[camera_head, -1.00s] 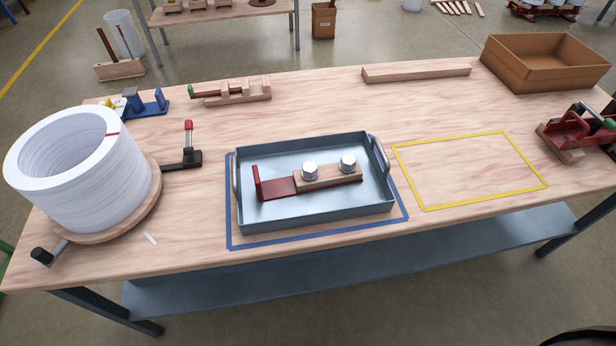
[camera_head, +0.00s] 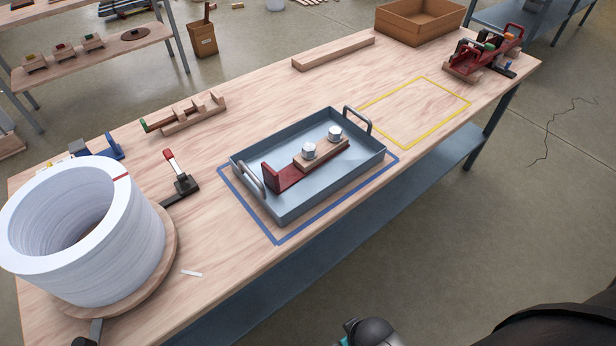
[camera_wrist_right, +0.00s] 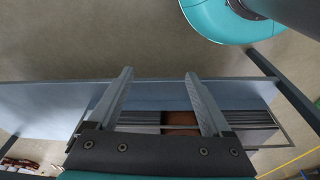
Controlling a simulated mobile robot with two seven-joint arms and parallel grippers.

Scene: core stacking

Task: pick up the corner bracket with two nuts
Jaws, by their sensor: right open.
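The red corner bracket (camera_head: 286,180) lies in a grey-blue tray (camera_head: 318,192) on the workbench, its upright end toward the left. A wooden block (camera_head: 325,156) lies along it to the right. Two silver nuts, a nearer one (camera_head: 309,151) and a farther one (camera_head: 334,132), stand on top of the block. My right gripper (camera_wrist_right: 157,82) is open in the right wrist view, with nothing between its fingers. It is away from the tray, which that view does not show. My left gripper is not in view.
The tray stands inside a blue taped outline (camera_head: 283,240). A yellow outline (camera_head: 432,143) to its right is empty. A large white ring stack (camera_head: 140,235) fills the bench's left end. A toggle clamp (camera_head: 182,180) stands between stack and tray. A cardboard box (camera_head: 420,25) is at the back.

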